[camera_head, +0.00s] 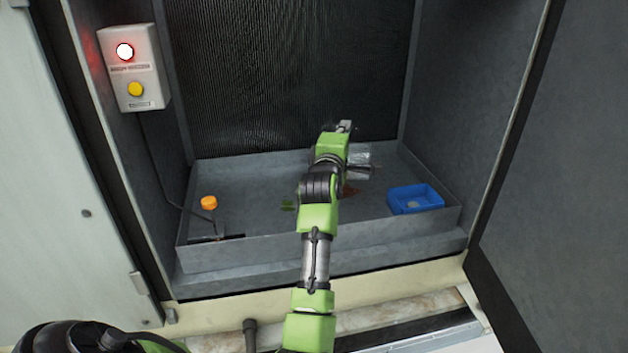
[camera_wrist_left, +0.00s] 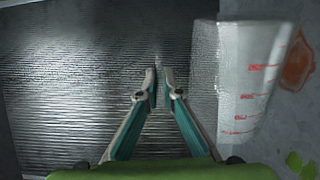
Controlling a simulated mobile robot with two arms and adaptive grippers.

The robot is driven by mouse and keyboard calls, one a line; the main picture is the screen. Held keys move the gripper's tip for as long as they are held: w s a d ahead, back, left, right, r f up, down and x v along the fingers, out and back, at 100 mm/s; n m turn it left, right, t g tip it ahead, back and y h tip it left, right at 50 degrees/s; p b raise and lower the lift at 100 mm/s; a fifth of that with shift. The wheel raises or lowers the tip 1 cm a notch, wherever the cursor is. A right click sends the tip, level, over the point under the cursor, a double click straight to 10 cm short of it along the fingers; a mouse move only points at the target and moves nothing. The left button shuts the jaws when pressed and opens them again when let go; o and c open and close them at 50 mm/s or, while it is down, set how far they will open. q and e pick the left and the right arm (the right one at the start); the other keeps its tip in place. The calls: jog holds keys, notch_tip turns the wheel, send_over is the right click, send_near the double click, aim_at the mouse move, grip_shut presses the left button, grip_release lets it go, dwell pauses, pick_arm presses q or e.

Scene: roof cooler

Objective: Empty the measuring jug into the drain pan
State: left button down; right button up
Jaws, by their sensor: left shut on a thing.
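The clear measuring jug (camera_head: 360,162) with red graduation marks is beside my left gripper (camera_head: 346,127), over the drain pan. It also shows in the left wrist view (camera_wrist_left: 243,80), just right of the fingers. My left gripper (camera_wrist_left: 160,78) is shut on the jug; the handle between the fingertips is hard to make out. The jug looks tipped in the head view, and I cannot tell whether liquid is in it. The grey drain pan (camera_head: 225,258) fills the floor of the housing. My right gripper is not in view.
A blue tray (camera_head: 420,210) stands at the pan's right. An orange-topped float (camera_head: 209,202) with a cable is at its left. A green leaf (camera_head: 288,204) and a reddish leaf (camera_head: 350,189) lie in the pan. A control box (camera_head: 133,70) hangs on the left wall; a ribbed panel (camera_head: 280,70) stands behind.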

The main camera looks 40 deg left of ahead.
aim_at(360, 149)
pick_arm(q)
jog(key=shift+d+f+b, duration=0.15)
jog(key=shift+f+b, duration=0.05)
jog(key=shift+b, duration=0.15)
jog(key=shift+w+d+f+m+b, duration=0.25)
jog(key=shift+d+f+m+b, duration=0.1)
jog(key=shift+d+m+b, duration=0.25)
jog(key=shift+w+d+f+m+b, duration=0.2)
jog(key=shift+d+f+m+b, duration=0.1)
jog(key=shift+d+m+b, duration=0.25)
jog(key=shift+w+r, duration=0.1)
jog(key=shift+d, duration=0.15)
jog(key=shift+w+d+f+m, duration=0.2)
jog(key=shift+d+f+m, duration=0.3)
jog(key=shift+d+m, duration=0.05)
jog(key=w+d+f+m, duration=0.2)
jog(key=d+m, duration=0.3)
jog(key=m, duration=0.3)
jog(key=w+d+f+m+h, duration=0.1)
jog(key=w+d+f+m, duration=0.1)
jog(key=d+f+m, duration=0.3)
jog(key=d+m, duration=0.1)
jog(key=m, duration=0.2)
jog(key=shift+w, duration=0.35)
